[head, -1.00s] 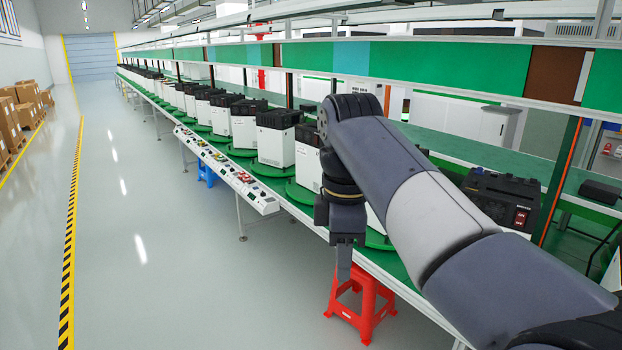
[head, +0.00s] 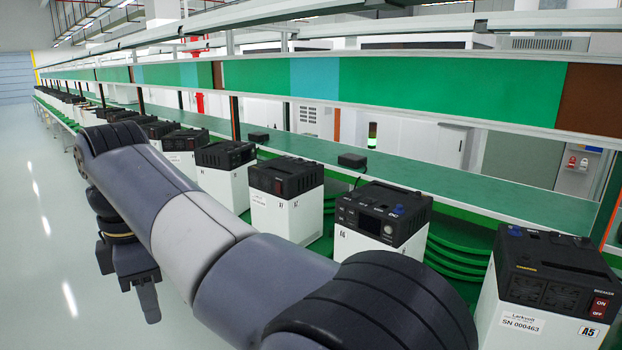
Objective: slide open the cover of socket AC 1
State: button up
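Socket AC 1 cannot be singled out by its label at this size. The nearest unit, marked A5 (head: 541,287), stands at the right edge with a white body and a black top. Its black face carries two dark socket panels, a left one (head: 525,290) and a right one (head: 561,297), beside a red breaker switch (head: 600,307). I cannot tell whether their covers are open or shut. My gripper (head: 148,300) hangs pointing down at the far left, over the floor side of the line and far from A5. Its fingers are seen edge-on, so their opening is unclear.
More white units with black tops stand along the line, such as A6 (head: 381,215) and its neighbour (head: 286,196). A green shelf (head: 430,190) runs behind them. My arm crosses the foreground and hides part of the line. The floor (head: 40,250) at left is clear.

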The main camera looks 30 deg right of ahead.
aim_at(352, 194)
jog(key=i+z, duration=0.7)
jog(key=z, duration=0.15)
jog(key=i+j+z, duration=0.3)
jog(key=z, duration=0.15)
jog(key=i+j+z, duration=0.1)
jog(key=i+z, duration=0.3)
jog(key=i+j+z, duration=0.15)
jog(key=z, duration=0.25)
jog(key=i+j+z, duration=0.4)
jog(key=k+l, duration=0.1)
